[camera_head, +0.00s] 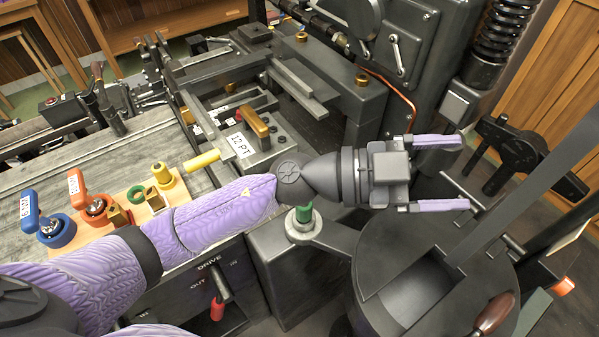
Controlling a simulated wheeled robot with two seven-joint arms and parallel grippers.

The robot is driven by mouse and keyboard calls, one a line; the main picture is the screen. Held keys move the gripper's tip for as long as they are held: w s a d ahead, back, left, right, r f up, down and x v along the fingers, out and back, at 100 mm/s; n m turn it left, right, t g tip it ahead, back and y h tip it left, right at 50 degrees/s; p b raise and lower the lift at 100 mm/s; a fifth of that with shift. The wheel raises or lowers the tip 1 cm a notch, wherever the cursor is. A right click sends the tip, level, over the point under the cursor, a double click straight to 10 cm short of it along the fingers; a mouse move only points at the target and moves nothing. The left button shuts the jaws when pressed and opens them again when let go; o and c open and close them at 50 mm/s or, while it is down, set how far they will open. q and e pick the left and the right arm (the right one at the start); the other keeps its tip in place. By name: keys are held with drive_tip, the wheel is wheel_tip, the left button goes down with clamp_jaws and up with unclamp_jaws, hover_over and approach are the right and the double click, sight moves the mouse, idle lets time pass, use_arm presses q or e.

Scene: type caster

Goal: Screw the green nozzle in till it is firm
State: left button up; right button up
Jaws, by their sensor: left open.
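A small green piece, which looks like the green nozzle (304,213), stands upright in a round grey seat (303,232) on a dark bracket at the lower centre. My left forearm passes just above and behind it and partly hides the area around it. I cannot tell how deep the green piece sits. My left gripper (462,173) is open and empty, its two purple-covered fingers pointing right. It is well to the right of the green piece and apart from it. My right gripper is out of view.
A wooden block (110,232) at the left holds blue, orange and brass parts and a green ring (137,195). A "12 PT" label (240,145) lies on the machine. A dark round pot (420,225) with an upright bar stands below my left gripper. A red-handled lever (217,308) is at the front.

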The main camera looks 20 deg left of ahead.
use_arm(q)
wheel_tip(320, 180, down, 7)
drive_tip(key=s+a+m+g+y, duration=0.1)
drive_tip(key=m+g+y, duration=0.2)
drive_tip(key=g+y, duration=0.25)
drive_tip(key=n+y, duration=0.4)
drive_tip(key=y, duration=0.9)
hover_over(305, 210)
drive_tip(key=w+a, duration=0.1)
drive_tip(key=shift+t+h, duration=0.25)
drive_tip(key=shift+t, duration=0.1)
drive_tip(key=f, duration=0.6)
drive_tip(key=shift+w+a, duration=0.15)
drive_tip(key=shift+a, duration=0.05)
drive_tip(key=shift+n, duration=0.3)
drive_tip(key=f, duration=0.3)
drive_tip(key=f+b, duration=0.1)
drive_tip(key=f, duration=0.2)
drive_tip(key=d+f, duration=0.1)
drive_tip(key=f, duration=0.2)
drive_tip(key=shift+f+b, duration=0.4)
drive_tip(key=c, duration=0.9)
drive_tip(key=o, duration=0.9)
